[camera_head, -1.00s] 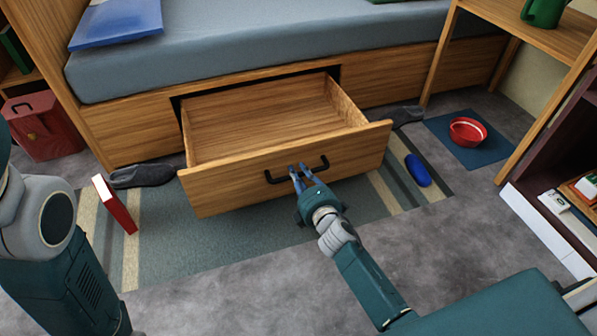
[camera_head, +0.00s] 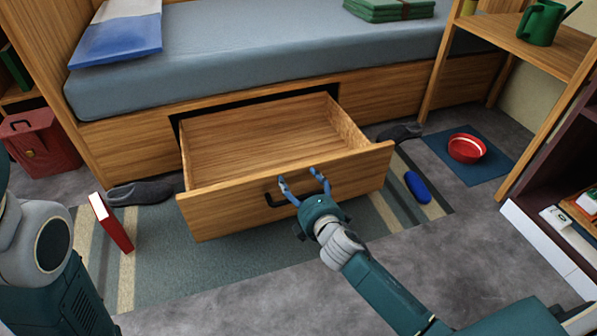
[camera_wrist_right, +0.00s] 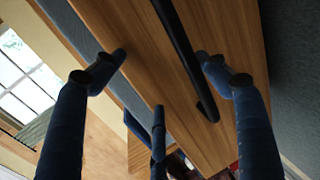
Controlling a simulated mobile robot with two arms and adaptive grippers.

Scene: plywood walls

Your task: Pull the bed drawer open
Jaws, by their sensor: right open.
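The wooden bed drawer (camera_head: 230,198) is pulled out from under the bed and looks empty inside. Its dark bar handle (camera_head: 272,199) is on the front panel, with the right part hidden behind my right gripper. My right gripper (camera_head: 301,179) is at the handle with its blue fingers spread.
A red book (camera_head: 112,222) stands on the striped rug (camera_head: 190,262) left of the drawer. A grey slipper (camera_head: 140,193) lies by the bed. Grey floor in front is clear.

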